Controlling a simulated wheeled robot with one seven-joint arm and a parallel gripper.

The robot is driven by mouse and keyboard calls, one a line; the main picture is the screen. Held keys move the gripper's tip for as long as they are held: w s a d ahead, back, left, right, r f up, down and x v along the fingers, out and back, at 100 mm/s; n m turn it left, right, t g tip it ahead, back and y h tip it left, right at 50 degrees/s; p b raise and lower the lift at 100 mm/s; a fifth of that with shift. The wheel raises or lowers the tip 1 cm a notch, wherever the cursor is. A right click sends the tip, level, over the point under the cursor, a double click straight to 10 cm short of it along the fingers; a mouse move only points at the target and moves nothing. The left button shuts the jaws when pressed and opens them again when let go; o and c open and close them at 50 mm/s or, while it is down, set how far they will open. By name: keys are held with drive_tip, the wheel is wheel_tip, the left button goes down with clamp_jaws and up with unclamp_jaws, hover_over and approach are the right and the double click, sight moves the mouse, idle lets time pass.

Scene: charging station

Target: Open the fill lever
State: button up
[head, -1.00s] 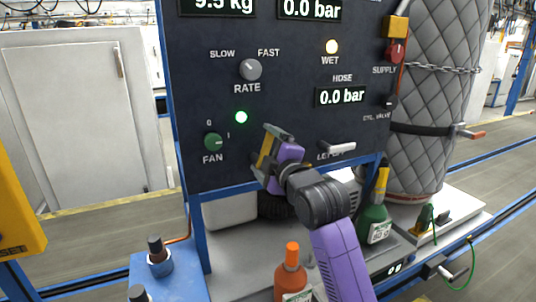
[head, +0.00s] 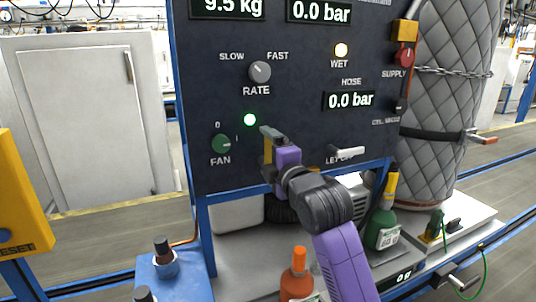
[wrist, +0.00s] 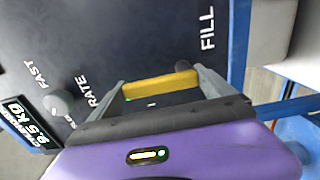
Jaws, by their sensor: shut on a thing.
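The fill lever's yellow handle (head: 267,153) is at the lower middle of the dark panel, partly hidden by my gripper in the head view. In the wrist view the yellow handle (wrist: 160,86) spans the gap between both fingers, near the white FILL label (wrist: 208,28). My gripper (head: 271,148) is shut on this handle, with a grey finger at each end in the wrist view (wrist: 163,88). The FILL label and the lever's pivot are hidden in the head view.
The LET OFF lever (head: 346,152) is close on the right, its label partly covered by my arm. The green FAN knob (head: 221,144) and RATE knob (head: 260,71) are left and above. Bottles, one orange-capped (head: 298,275) and one green (head: 382,230), stand below.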

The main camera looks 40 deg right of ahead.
drive_tip(key=shift+f, duration=0.1)
drive_tip(key=o, duration=1.8)
drive_tip(key=shift+c, duration=0.2)
drive_tip(key=b+v, duration=0.1)
drive_tip(key=v, duration=0.6)
drive_tip(key=shift+s+a, duration=0.2)
drive_tip(key=shift+s, duration=0.2)
